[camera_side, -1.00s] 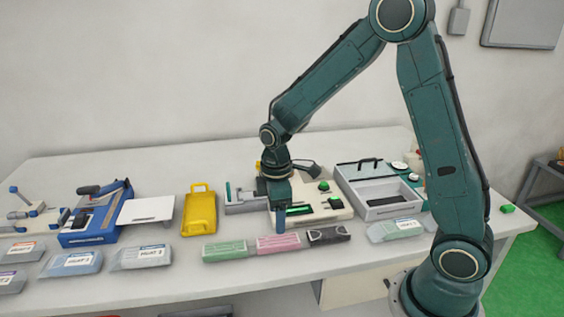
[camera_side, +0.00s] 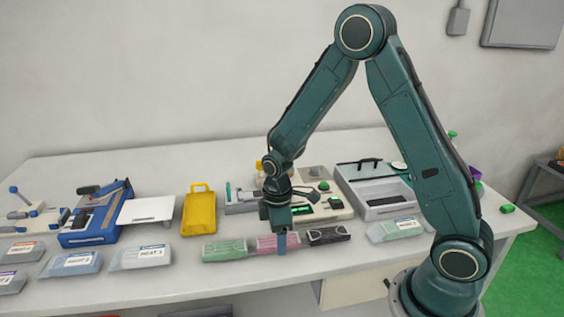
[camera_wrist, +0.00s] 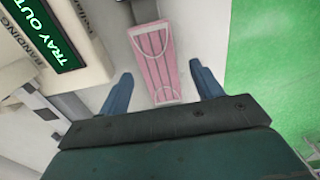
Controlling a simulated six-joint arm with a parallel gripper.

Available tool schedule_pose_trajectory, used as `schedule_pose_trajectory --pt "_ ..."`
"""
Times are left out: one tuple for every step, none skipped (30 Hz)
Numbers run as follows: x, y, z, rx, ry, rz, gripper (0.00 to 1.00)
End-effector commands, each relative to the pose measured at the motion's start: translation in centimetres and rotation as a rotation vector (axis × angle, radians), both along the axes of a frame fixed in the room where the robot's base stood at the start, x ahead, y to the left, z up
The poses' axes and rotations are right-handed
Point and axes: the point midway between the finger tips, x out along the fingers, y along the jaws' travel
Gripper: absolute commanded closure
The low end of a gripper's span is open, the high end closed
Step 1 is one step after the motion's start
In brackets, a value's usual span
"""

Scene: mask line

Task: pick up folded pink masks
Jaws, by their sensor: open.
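The folded pink masks (camera_side: 266,244) lie on the table between a folded green stack (camera_side: 225,250) on the left and a folded black stack (camera_side: 328,235) on the right. In the wrist view the pink masks (camera_wrist: 156,58) show as a pink pleated strip with white ear loops. My gripper (camera_side: 281,243) is at the right part of the pink masks in the side view. In the wrist view its two blue fingers (camera_wrist: 160,83) are apart, one on each side of the strip, with gaps to it. I cannot tell its exact height above the table.
A machine with a green display (camera_wrist: 50,35) stands close behind the masks. A yellow bag-like container (camera_side: 199,213) stands at left, and a grey open box (camera_side: 380,193) at right. Labelled packets, one (camera_side: 141,257) at front left, lie along the table's front edge.

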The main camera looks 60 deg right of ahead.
Motion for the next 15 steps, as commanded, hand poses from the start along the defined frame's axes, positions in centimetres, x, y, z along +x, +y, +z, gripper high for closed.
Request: schedule_pose_trajectory --pt "-0.05 0.01 -0.42 0.001 0.002 0.000 0.35" --pt "-0.03 0.00 -0.56 0.000 0.001 0.000 0.35" --pt "-0.02 0.01 -0.70 0.000 0.000 0.000 0.35" --pt "-0.02 0.01 -0.77 0.000 0.000 0.000 0.35" --pt "-0.01 0.00 -0.82 0.000 0.000 0.000 0.35" --pt "-0.01 0.00 -0.85 0.000 0.000 0.000 0.35" --pt "-0.01 0.00 -0.86 0.000 0.000 0.000 0.35" --pt "-0.01 0.00 -0.85 0.000 0.000 0.000 0.35" --pt "-0.01 0.00 -0.84 0.000 0.000 0.000 0.35" --pt "-0.01 0.00 -0.84 0.000 0.000 0.000 0.35" --pt "-0.01 0.00 -0.84 0.000 0.000 0.000 0.35" --pt "-0.01 0.00 -0.84 0.000 0.000 0.000 0.35" --pt "-0.01 0.00 -0.83 0.000 0.000 0.000 0.35" --pt "-0.01 0.00 -0.83 0.000 0.000 0.000 0.35" --pt "-0.01 0.00 -0.83 0.000 0.000 0.000 0.35"
